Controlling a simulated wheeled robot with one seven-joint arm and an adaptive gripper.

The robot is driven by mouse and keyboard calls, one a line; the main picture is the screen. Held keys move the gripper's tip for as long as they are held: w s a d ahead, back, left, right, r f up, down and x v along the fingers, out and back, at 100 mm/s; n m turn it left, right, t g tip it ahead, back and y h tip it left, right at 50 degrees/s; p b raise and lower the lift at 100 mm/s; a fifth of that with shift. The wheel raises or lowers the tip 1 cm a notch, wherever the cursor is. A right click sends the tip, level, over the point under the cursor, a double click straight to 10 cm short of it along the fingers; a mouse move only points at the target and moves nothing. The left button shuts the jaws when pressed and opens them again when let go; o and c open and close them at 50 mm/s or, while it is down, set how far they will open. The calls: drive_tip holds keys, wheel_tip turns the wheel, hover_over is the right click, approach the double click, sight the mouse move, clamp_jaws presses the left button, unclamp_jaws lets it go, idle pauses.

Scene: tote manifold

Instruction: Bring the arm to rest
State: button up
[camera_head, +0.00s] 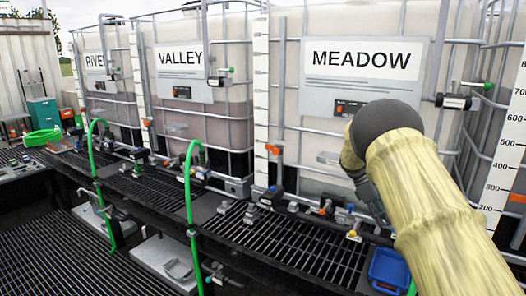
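My arm, in a beige cover with a dark round joint, reaches in from the lower right of the head view and bends in front of the tote labelled MEADOW (312,100). Beyond the bend, a grey end part of my arm, likely my gripper (372,196), points down towards the valves at the tote's foot. My arm covers much of it and its fingers cannot be made out. I cannot tell whether it is open or shut, or whether it touches anything.
Totes labelled VALLEY (180,58) and RIVER (95,62) stand to the left. Valves and fittings line the black grating shelf (262,236). Green hoses (188,180) rise in front of it. A blue bin (388,270) sits below my arm. A measuring scale (506,150) stands at right.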

drive_tip(key=s+a+f+m+y, duration=0.1)
drive_tip(key=s+f, duration=0.2)
drive_tip(key=f, duration=0.5)
drive_tip(key=s+a+f+t+b, duration=0.1)
drive_tip(key=s+f, duration=0.2)
drive_tip(key=f, duration=0.4)
drive_tip(key=s+a+f+m+y, duration=0.1)
drive_tip(key=s+f, duration=0.3)
drive_tip(key=f, duration=0.4)
drive_tip(key=s+a+f+m+t+y+b, duration=0.15)
drive_tip(key=s+a+f, duration=0.35)
drive_tip(key=s+f, duration=0.75)
drive_tip(key=s+a+f+m+y, duration=0.1)
drive_tip(key=s+a+f+m, duration=0.1)
drive_tip(key=s, duration=0.9)
drive_tip(key=s+a+f+m+t+y+b, duration=0.1)
drive_tip(key=s+a, duration=0.5)
drive_tip(key=s, duration=0.6)
drive_tip(key=s+a+f+m+y, duration=0.1)
drive_tip(key=s+a+f+m, duration=0.2)
drive_tip(key=s, duration=0.9)
drive_tip(key=m, duration=0.2)
drive_tip(key=shift+s+a+f+m+b, duration=0.15)
drive_tip(key=shift+a+f+m+b, duration=0.2)
drive_tip(key=shift+a+b, duration=0.05)
